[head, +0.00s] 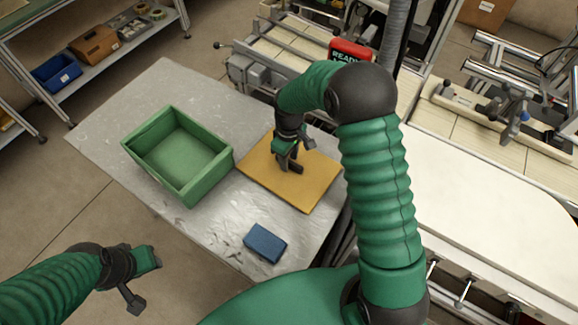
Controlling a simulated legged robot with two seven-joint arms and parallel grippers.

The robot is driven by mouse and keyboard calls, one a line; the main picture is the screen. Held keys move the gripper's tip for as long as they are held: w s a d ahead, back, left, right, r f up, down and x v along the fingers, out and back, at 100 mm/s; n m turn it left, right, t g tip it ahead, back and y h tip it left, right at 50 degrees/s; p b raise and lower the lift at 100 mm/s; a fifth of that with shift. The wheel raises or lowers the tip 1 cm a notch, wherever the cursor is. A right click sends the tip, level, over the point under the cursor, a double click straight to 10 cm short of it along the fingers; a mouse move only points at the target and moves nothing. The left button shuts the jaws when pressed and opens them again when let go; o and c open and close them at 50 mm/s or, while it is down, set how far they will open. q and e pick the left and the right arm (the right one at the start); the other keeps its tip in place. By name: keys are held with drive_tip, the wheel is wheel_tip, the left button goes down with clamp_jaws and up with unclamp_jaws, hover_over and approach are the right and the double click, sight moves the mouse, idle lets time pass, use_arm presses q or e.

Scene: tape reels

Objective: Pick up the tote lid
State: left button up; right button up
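The tote lid looks to be the flat yellow-tan board (310,190) lying on the grey table, right of an open green tote (200,187). My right gripper (289,167) points down over the middle of the board, its tips at or just above the surface. Its fingers are small and partly overlapped, so I cannot tell whether they are open or shut, or whether they touch the board. My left gripper (146,279) is at the lower left, off the table's near edge, with its fingers apart and nothing between them.
A blue block (265,243) lies on the grey table (115,130) near its front edge. The tote is empty. A conveyor line (480,190) runs along the right, with a red "READY" sign (351,50) behind. A shelf with bins (95,45) stands at the upper left.

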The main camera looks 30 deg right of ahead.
drive_tip(key=shift+a, duration=0.1)
drive_tip(key=c, duration=0.5)
clamp_jaws()
idle(0.6)
